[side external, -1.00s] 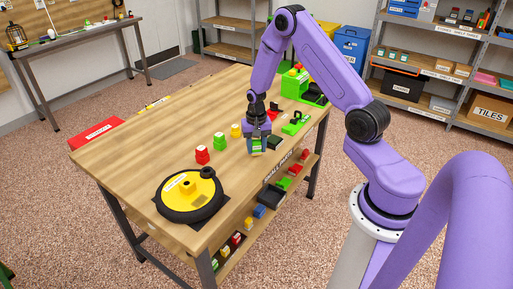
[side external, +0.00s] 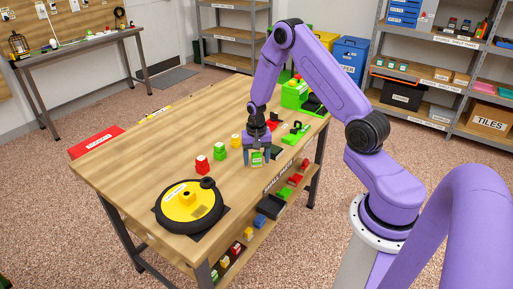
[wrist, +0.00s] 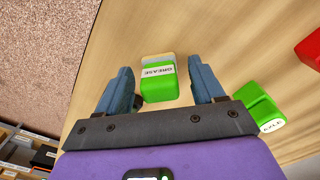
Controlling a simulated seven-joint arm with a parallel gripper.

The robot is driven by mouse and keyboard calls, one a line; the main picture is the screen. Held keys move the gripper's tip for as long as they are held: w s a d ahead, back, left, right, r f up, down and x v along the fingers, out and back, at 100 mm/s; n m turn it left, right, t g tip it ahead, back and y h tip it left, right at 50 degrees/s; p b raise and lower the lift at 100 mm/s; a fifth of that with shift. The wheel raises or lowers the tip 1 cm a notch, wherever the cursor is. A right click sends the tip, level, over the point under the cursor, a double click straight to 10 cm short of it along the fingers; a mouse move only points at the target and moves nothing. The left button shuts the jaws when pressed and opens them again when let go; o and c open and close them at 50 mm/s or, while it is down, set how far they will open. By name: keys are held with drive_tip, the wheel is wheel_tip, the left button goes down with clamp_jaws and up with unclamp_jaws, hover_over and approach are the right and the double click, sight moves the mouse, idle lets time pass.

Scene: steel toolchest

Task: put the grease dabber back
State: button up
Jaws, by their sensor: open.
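The grease dabber (wrist: 158,88), a green block with a white GREASE label and a yellowish part behind it, sits on the wooden workbench (side external: 145,155). It also shows in the side external view (side external: 257,160) near the bench's right edge. My gripper (wrist: 161,75) is open, with one blue-grey finger on each side of the dabber. In the wrist view gaps show between the dabber and both fingers. In the side external view my gripper (side external: 257,153) points down over it, and the fingers partly hide it.
Another green labelled block (wrist: 258,106) lies just beyond the right finger in the wrist view. Red (side external: 202,166) and green (side external: 220,153) stacked pieces and a yellow-topped wheel (side external: 190,203) stand leftward. A green bin (side external: 296,95) is at the back.

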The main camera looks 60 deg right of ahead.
sight(256, 154)
wheel_tip(256, 154, up, 11)
drive_tip(key=shift+r, duration=0.3)
drive_tip(key=s+a+r+n, duration=0.4)
drive_tip(key=s+a+n, duration=0.1)
drive_tip(key=a, duration=0.4)
drive_tip(key=s+a+r+n, duration=0.4)
drive_tip(key=a+n, duration=0.1)
drive_tip(key=a, duration=0.3)
drive_tip(key=s+a+r+n, duration=0.1)
drive_tip(key=s+n, duration=0.4)
drive_tip(key=s, duration=0.5)
drive_tip(key=s+a+r+n, duration=0.2)
drive_tip(key=s+n, duration=0.4)
drive_tip(key=s, duration=0.4)
drive_tip(key=shift+a+r+n, duration=0.2)
drive_tip(key=shift+a+n, duration=0.1)
drive_tip(key=shift+a, duration=0.4)
